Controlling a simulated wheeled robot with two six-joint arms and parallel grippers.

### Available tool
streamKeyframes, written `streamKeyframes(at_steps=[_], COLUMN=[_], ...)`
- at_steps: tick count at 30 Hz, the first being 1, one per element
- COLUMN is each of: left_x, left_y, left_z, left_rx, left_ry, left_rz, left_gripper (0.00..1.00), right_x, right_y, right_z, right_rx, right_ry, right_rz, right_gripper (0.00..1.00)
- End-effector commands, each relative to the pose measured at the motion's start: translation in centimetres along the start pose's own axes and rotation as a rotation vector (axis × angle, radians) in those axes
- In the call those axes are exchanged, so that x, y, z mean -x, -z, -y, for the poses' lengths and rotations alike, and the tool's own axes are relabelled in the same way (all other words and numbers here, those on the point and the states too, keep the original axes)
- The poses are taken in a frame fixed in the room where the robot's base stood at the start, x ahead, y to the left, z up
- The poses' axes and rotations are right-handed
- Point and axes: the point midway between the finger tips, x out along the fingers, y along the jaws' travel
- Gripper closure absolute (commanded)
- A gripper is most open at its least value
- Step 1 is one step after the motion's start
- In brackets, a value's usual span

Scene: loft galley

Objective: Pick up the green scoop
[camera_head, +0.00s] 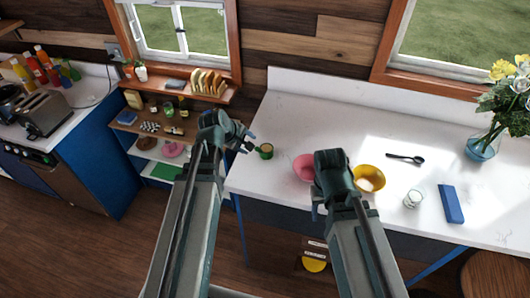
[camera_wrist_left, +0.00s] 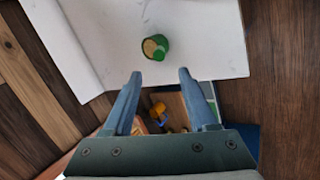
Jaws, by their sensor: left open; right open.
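The green scoop (camera_head: 265,152) is on the white counter near its left end. Its round mouth shows a tan inside. In the left wrist view the scoop (camera_wrist_left: 155,47) is beyond the fingertips, roughly centred between them, and not touching them. My left gripper (camera_head: 243,138) is just left of the scoop in the head view. In the left wrist view the left gripper (camera_wrist_left: 158,76) is open, its two fingers apart with nothing between them. My right gripper (camera_head: 333,165) is over the counter between a pink bowl and a yellow bowl. Its fingertips are mostly hidden behind its body.
The pink bowl (camera_head: 304,167) and yellow bowl (camera_head: 369,178) flank my right gripper. A black spoon (camera_head: 405,158), a glass (camera_head: 413,198), a blue block (camera_head: 451,204) and a flower vase (camera_head: 482,147) stand farther right. A shelf (camera_head: 160,130) with several items is left of the counter.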

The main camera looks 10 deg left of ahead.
Motion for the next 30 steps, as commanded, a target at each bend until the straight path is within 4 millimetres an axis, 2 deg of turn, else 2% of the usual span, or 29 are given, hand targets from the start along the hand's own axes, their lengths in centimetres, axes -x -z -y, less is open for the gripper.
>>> streamKeyframes(at_steps=[12,15,23,30], left_x=[-6.8,-7.9,-8.2,-10.4], left_y=[0.0,0.0,-0.1,-0.5], left_z=[0.3,0.2,0.0,0.2], left_rx=[-0.004,-0.003,-0.002,-0.005], left_ry=[0.001,0.001,0.001,0.001], left_rz=[0.001,0.001,0.000,0.000], left_gripper=[0.42,0.42,0.42,0.42], right_x=[-5.7,-6.6,-6.8,-8.7], right_y=[0.4,0.5,0.5,0.6], right_z=[0.5,0.6,0.6,0.8], right_rx=[-0.004,-0.005,-0.005,-0.002], right_ry=[0.000,0.000,0.000,-0.001], right_rz=[-0.003,-0.003,-0.003,-0.003], right_gripper=[0.50,0.50,0.50,0.50])
